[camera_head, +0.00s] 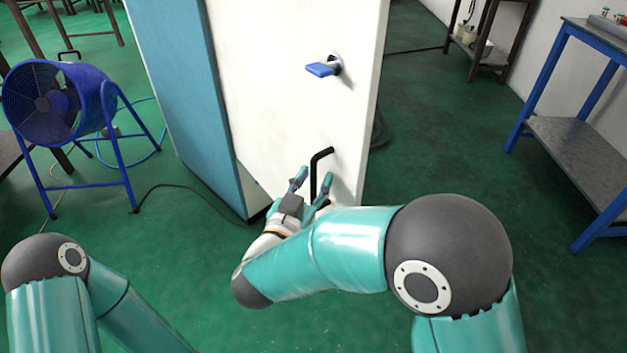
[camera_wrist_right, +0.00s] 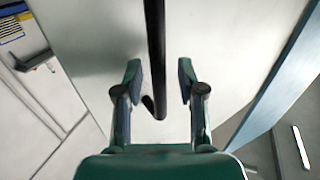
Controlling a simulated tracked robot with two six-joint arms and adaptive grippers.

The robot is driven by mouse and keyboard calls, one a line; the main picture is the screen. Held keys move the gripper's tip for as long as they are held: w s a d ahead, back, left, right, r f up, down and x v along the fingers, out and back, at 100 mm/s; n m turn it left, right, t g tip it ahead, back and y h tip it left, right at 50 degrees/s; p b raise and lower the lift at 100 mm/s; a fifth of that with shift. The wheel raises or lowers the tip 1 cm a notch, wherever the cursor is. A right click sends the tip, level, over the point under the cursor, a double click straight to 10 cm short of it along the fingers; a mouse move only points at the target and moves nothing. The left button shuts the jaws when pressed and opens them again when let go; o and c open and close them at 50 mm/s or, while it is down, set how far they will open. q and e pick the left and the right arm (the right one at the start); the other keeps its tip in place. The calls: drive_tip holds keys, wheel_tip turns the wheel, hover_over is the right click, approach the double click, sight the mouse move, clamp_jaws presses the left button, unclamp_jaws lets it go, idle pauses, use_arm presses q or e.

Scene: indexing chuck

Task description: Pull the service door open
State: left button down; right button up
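The service door appears to be the white front face (camera_head: 275,80) of a tall white and blue cabinet. A black bar handle (camera_head: 318,160) stands on its lower part, and a blue-gripped lever (camera_head: 325,68) sits higher up. My right gripper (camera_head: 311,180) is at the black handle. In the right wrist view the handle (camera_wrist_right: 156,45) runs between the open fingers of the right gripper (camera_wrist_right: 158,72), with a gap on each side. The fingers do not look closed on it. My left arm shows at the lower left, but its gripper is out of view.
A blue fan (camera_head: 55,100) on a stand is left of the cabinet, with cables on the green floor. A blue-framed bench (camera_head: 590,150) stands at the right and a dark shelf (camera_head: 490,45) behind it. The floor between cabinet and bench is mostly clear.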

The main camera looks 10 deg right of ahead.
drive_tip(key=shift+r, duration=0.1)
drive_tip(key=r, duration=0.8)
drive_tip(key=shift+w+r, duration=0.3)
drive_tip(key=shift+s+r, duration=0.25)
drive_tip(key=shift+r, duration=0.25)
drive_tip(key=shift+s+r, duration=0.25)
drive_tip(key=shift+r, duration=0.2)
drive_tip(key=shift+w+f, duration=0.25)
drive_tip(key=shift+f, duration=0.05)
drive_tip(key=shift+s, duration=0.1)
